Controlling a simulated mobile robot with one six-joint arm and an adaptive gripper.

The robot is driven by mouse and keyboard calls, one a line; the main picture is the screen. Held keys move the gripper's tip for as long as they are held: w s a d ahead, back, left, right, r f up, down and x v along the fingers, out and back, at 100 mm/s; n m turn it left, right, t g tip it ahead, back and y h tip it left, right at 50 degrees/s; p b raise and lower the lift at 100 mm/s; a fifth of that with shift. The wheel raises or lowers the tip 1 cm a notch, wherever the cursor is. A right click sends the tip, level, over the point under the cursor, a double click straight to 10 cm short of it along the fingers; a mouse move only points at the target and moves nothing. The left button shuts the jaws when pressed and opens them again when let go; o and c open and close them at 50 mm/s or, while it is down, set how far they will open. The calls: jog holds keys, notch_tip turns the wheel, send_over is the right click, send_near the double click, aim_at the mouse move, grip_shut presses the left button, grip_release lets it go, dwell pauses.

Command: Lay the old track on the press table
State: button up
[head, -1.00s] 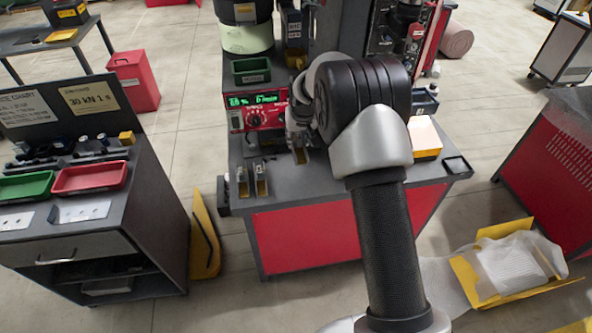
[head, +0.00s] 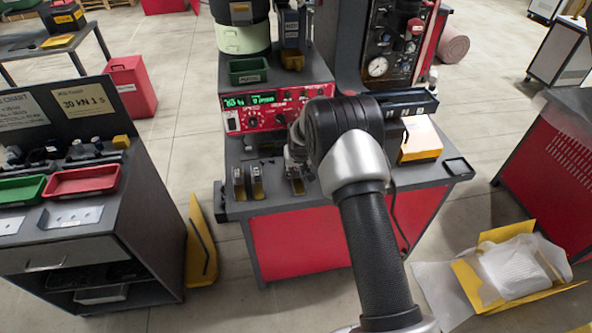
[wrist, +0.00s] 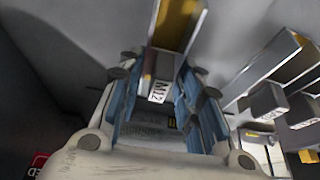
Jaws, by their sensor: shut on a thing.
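My gripper (head: 294,163) is shut on a metal track (head: 297,187) with yellow inside, low over the dark-topped press table (head: 280,206). In the wrist view, the track (wrist: 176,28) juts away from between the blue-padded fingers (wrist: 165,100), with an M12 label at its near end. Whether its underside touches the tabletop I cannot tell. Two similar tracks, one left (head: 239,183) and one beside it (head: 257,182), lie to its left; in the wrist view they show at the right. My arm hides part of the gripper in the head view.
A red control box (head: 262,117) with a green display stands behind the tracks. A yellow-sided box (head: 420,145) and a small black tray (head: 457,166) are on the table's right. A cart with a green tray (head: 20,190) and a red tray (head: 82,180) stands left.

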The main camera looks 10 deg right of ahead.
jog(key=o, duration=0.7)
jog(key=shift+f, duration=0.2)
jog(key=o, duration=0.5)
jog(key=shift+r, duration=0.1)
